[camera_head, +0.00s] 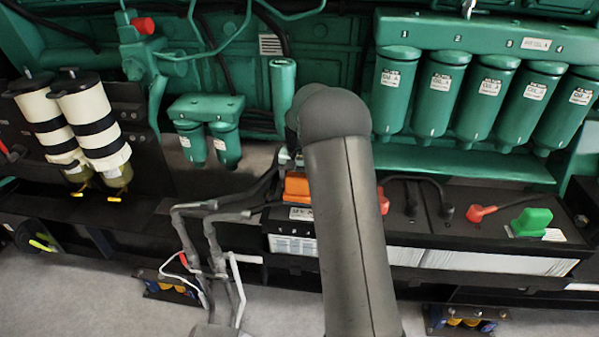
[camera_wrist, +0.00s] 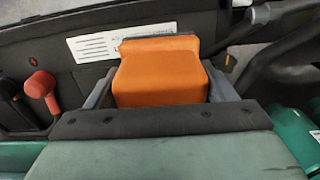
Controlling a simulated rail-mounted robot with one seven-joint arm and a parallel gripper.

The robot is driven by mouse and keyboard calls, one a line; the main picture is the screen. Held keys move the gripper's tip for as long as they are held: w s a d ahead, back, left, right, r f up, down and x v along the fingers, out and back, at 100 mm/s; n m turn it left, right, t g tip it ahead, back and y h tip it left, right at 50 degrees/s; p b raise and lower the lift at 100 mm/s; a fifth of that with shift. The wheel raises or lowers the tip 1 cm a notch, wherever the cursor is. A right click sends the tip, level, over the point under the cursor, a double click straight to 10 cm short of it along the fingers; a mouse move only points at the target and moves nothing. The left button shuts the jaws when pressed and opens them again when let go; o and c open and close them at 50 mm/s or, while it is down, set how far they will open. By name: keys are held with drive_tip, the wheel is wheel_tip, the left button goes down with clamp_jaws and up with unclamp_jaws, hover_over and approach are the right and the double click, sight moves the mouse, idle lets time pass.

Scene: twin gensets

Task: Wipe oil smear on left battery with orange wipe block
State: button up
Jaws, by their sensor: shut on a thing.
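The orange wipe block (camera_wrist: 158,75) sits between the two grey fingers of my gripper (camera_wrist: 160,88) in the wrist view, and the fingers are shut on it. In the head view, the orange wipe block (camera_head: 297,187) shows at the left edge of my arm, over the top of the left battery (camera_head: 300,213). The rest of my gripper is mostly hidden behind my arm there. In the wrist view, the black battery top (camera_wrist: 60,60) with a white label lies below the block. I cannot tell whether the block touches it. No oil smear is visible.
A green block (camera_head: 531,222) lies on the right battery (camera_head: 470,230), near a red terminal cap (camera_head: 475,213). Grey cables (camera_head: 212,235) run close left of the orange block. A red terminal cap (camera_wrist: 40,84) shows in the wrist view. Green filters (camera_head: 440,90) hang above the batteries.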

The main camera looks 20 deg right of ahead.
drive_tip(key=shift+r+p, duration=0.45)
drive_tip(key=shift+r, duration=0.6)
